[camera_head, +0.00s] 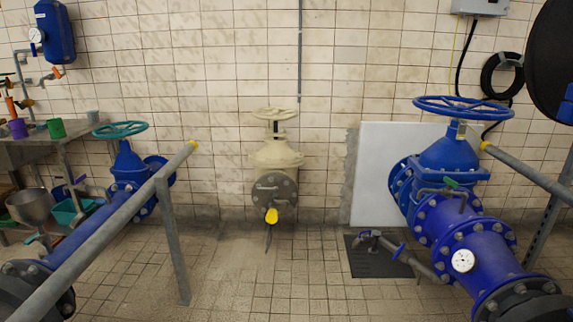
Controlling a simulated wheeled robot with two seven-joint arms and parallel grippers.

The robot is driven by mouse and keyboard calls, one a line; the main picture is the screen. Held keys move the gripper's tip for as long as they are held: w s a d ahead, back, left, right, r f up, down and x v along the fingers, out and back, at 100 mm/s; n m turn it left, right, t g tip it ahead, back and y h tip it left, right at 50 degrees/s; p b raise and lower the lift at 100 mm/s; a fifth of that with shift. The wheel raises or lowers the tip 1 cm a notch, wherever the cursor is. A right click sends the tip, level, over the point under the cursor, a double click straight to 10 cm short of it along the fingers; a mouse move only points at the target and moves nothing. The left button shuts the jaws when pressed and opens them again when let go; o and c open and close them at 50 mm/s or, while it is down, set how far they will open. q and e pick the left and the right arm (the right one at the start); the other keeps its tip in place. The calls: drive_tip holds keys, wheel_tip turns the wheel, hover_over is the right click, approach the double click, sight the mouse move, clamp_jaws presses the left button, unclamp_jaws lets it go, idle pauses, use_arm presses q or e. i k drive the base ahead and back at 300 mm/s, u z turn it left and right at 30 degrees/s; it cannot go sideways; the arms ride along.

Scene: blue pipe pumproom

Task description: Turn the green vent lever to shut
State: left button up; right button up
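A small green lever (451,183) shows on the thin grey vent pipe (440,193) at the front of the large blue valve (450,153) on the right. It looks short and lies at a slant, close to the blue body. It is too small to tell whether it stands open or shut. Another small greenish handle (35,238) shows at the far left beside the left blue pipe. Neither of my grippers is in view, and nothing is seen touching the lever.
Grey railings with yellow ends stand at left (120,228) and right (530,174). A cream valve (276,155) stands at the back wall. A grey pipe (408,257) juts over a dark floor mat (372,262). The tiled floor (285,285) in the middle is free.

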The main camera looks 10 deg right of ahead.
sight(450, 184)
drive_tip(key=i, duration=1.75)
drive_tip(key=z, duration=2.75)
drive_tip(key=i, duration=0.85)
drive_tip(key=u, duration=1.3)
